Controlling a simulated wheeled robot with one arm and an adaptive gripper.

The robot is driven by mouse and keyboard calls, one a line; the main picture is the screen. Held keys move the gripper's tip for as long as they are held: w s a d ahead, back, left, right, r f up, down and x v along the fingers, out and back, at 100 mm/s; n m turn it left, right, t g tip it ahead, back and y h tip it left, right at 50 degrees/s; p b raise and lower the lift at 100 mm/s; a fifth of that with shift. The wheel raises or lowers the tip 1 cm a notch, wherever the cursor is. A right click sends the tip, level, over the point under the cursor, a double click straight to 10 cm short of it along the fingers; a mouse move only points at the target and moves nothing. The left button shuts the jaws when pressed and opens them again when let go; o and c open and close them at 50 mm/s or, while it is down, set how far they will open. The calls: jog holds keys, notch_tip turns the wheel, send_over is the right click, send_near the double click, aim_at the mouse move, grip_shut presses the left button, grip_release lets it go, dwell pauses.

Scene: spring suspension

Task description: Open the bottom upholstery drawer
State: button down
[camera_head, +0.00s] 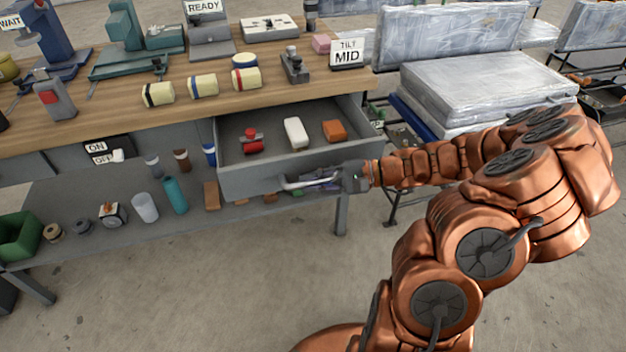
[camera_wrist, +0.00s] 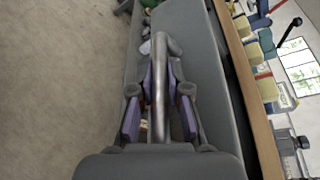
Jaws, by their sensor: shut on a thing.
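A grey drawer (camera_head: 262,180) under the workbench top is pulled out, with its inside in view in the head view. It holds a red item (camera_head: 251,141), a white item (camera_head: 296,133) and an orange block (camera_head: 334,131). A metal bar handle (camera_head: 308,182) runs across its front. My gripper (camera_head: 335,180) is at the right part of the handle and shut on it. In the wrist view the handle (camera_wrist: 160,95) lies between the two purple-padded fingers (camera_wrist: 158,105). The finger contact is partly hidden by the gripper body.
The wooden workbench top (camera_head: 120,115) bears machines, rolls and signs. A lower shelf (camera_head: 110,232) below the drawer holds cups, bottles and blocks. Wrapped slabs (camera_head: 475,85) stand on a rack at right. Floor (camera_head: 200,300) in front of the bench is clear.

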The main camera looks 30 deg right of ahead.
jog(key=shift+d+f, duration=0.1)
jog(key=c, duration=1.1)
grip_release()
jog(key=shift+c, duration=0.2)
jog(key=v, duration=1.2)
